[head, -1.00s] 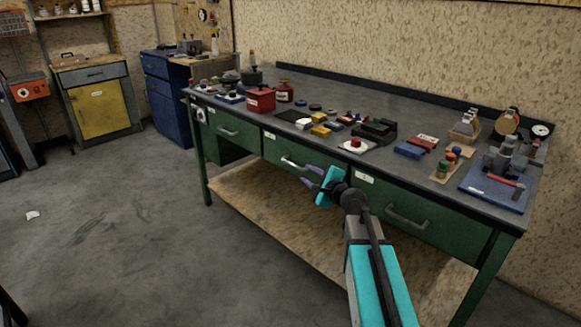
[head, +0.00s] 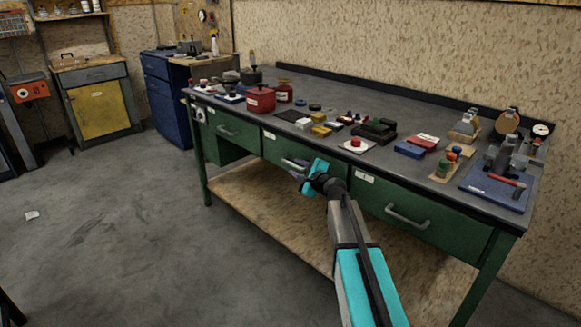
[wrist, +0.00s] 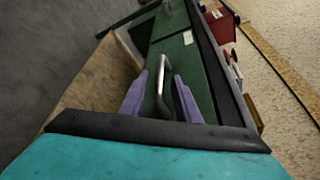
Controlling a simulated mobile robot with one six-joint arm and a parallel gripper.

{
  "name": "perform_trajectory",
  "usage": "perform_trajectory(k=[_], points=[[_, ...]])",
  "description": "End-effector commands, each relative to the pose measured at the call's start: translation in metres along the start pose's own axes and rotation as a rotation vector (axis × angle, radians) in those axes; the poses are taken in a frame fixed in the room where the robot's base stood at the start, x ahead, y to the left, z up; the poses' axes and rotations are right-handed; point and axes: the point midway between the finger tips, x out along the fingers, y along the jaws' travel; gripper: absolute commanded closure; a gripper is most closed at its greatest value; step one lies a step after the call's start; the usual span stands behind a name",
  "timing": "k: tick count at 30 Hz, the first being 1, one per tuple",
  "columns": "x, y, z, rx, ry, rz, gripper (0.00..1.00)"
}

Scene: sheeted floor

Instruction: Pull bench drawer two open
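The green bench (head: 345,100) has a row of green drawers under its top. The middle drawer (head: 275,148), which I take as drawer two, looks shut. It also shows in the wrist view (wrist: 190,62), with a pale label and a metal bar handle (wrist: 163,75). My gripper (head: 295,170) is at this handle. In the wrist view the two purple fingers of my gripper (wrist: 160,85) stand on either side of the handle, with gaps showing, so it is open. Contact with the drawer front cannot be told. The gripper partly hides the handle in the head view.
The left drawer (head: 228,131) and right drawer (head: 420,220) look shut. The bench top carries a red box (head: 260,99), a blue box (head: 409,149) and several small items. A wooden lower shelf (head: 270,215) lies beneath.

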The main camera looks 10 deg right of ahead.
Motion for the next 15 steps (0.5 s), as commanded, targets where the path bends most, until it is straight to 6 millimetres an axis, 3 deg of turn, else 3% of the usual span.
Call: perform_trajectory(k=[6, 15], points=[[0.023, 0.000, -0.001, 0.000, 0.001, 0.000, 0.71], [0.041, 0.000, 0.000, 0.000, 0.000, 0.001, 0.71]])
